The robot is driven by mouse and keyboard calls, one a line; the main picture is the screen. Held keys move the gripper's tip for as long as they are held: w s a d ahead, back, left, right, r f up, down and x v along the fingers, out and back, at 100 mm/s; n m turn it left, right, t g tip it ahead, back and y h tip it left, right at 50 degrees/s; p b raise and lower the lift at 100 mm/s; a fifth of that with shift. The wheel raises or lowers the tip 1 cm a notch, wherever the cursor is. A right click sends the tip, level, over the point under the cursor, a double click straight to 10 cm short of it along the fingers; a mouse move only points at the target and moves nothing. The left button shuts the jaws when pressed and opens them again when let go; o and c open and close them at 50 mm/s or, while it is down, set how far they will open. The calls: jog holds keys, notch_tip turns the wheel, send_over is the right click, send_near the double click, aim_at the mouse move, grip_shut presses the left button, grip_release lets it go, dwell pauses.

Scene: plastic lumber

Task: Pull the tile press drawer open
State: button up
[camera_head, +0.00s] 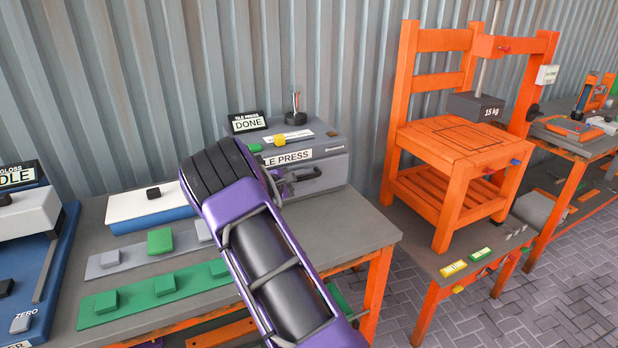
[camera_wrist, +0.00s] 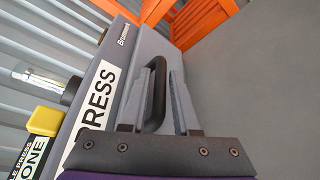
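The tile press (camera_head: 330,160) is a grey box at the back right of the bench, with a "TILE PRESS" label on its front. Its dark loop handle (camera_head: 303,178) is on the front below the label. The drawer front looks flush with the box. In the wrist view the black handle (camera_wrist: 158,95) stands between the two grey fingers of my gripper (camera_wrist: 161,80), which are apart on either side of it. I see no clear firm contact. In the head view my purple arm hides most of the gripper and part of the press's left side.
A "DONE" display (camera_head: 247,122) stands behind the press. Flat strips with green and grey blocks (camera_head: 160,241) lie on the bench at left. An orange chair-like stand (camera_head: 455,150) with a 15 kg weight is on the right-hand bench. Bare bench top (camera_head: 350,225) lies in front of the press.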

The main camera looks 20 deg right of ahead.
jog(key=shift+w+d+f, duration=0.1)
jog(key=shift+w+d, duration=0.05)
jog(key=shift+d, duration=0.3)
jog(key=shift+c, duration=0.2)
grip_shut()
dwell(1.0)
